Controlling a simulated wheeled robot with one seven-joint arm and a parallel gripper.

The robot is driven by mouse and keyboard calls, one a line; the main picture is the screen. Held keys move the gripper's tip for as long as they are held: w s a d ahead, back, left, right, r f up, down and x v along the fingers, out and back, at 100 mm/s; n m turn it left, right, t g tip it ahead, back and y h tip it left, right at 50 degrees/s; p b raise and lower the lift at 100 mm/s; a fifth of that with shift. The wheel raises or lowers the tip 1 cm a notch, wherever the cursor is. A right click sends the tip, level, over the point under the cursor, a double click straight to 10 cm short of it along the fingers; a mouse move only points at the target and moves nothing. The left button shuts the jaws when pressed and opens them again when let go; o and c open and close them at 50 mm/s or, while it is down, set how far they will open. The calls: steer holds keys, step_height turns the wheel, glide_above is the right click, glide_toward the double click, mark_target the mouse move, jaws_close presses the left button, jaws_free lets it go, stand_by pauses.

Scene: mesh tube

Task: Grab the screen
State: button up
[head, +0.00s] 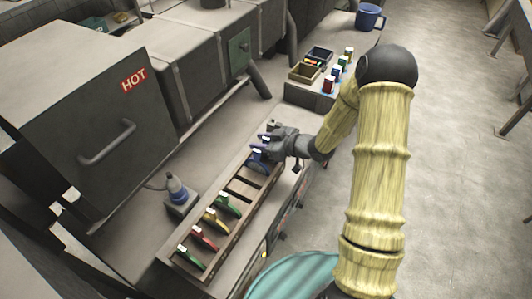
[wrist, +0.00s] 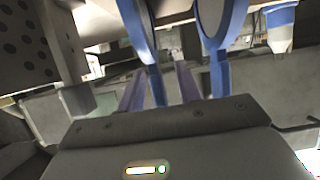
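My gripper (head: 272,143) is at the far end of a wooden rack of colour-handled tools, over the blue-handled ones (head: 257,160). I cannot tell for sure which tool is the screen. The wrist view shows two blue looped handles, a left one (wrist: 145,45) and a right one (wrist: 219,68). My gripper's two fingers (wrist: 160,88) appear apart, with the left blue handle's stem between them. The right blue handle stands outside the fingers. Contact with the stem cannot be made out. The tools' lower ends are hidden.
The rack (head: 233,232) also holds green, red and yellow tools nearer the front. A blue-banded bottle (head: 177,190) stands left of it, beside a large box marked HOT (head: 95,115).

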stand_by(0.5)
jaws_close()
step_height(320, 180, up, 10)
stand_by(0.6)
stand_by(0.5)
